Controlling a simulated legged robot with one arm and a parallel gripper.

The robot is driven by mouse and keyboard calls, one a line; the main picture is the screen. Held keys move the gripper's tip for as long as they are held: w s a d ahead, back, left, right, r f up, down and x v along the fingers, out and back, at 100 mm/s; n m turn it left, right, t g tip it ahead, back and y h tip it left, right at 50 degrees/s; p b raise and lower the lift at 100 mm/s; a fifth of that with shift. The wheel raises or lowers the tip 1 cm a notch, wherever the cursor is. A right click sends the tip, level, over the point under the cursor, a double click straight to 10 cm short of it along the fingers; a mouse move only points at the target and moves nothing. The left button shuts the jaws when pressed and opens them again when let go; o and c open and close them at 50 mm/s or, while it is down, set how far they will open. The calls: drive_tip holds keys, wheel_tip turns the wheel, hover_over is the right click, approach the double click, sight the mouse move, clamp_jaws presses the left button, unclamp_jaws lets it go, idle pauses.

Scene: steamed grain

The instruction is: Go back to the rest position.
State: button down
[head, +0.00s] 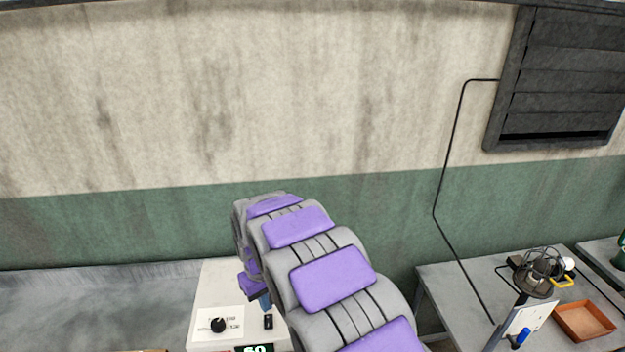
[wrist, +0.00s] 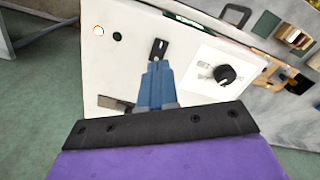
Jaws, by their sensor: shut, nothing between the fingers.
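My arm, grey with purple pads, reaches forward over a white panel box (head: 216,292) in the head view. In the wrist view my gripper (wrist: 155,68) has its blue fingers together and empty. The fingertips are just below a small black switch plate (wrist: 158,50) on the white panel; I cannot tell whether they touch it. To the right of them on the panel is a black knob (wrist: 224,74). In the head view the gripper is mostly hidden behind my arm, with a bit of blue showing beside the switch.
A grey table (head: 450,290) at the right holds a caged fan (head: 540,272), an orange-brown tray (head: 585,320) and a white board with a blue item. A green and cream wall with a dark louvred vent (head: 565,75) stands behind. A display is at the panel's lower edge.

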drive_tip(key=s+d+m+b, duration=0.2)
drive_tip(key=s+d+b, duration=0.35)
drive_tip(key=d, duration=0.45)
drive_tip(key=s+d+m+b, duration=0.2)
drive_tip(key=s+d+b, duration=0.3)
drive_tip(key=d, duration=0.5)
drive_tip(key=s+d+f+m+g+b, duration=0.1)
drive_tip(key=s+d+f+b, duration=0.3)
drive_tip(key=s, duration=0.7)
drive_tip(key=s+d+f+m+b, duration=0.3)
drive_tip(key=s+d, duration=0.3)
drive_tip(key=s, duration=0.6)
drive_tip(key=shift+d+f+m+g+b, duration=0.3)
drive_tip(key=shift+d+f+g+b, duration=0.1)
drive_tip(key=shift+f+b, duration=0.25)
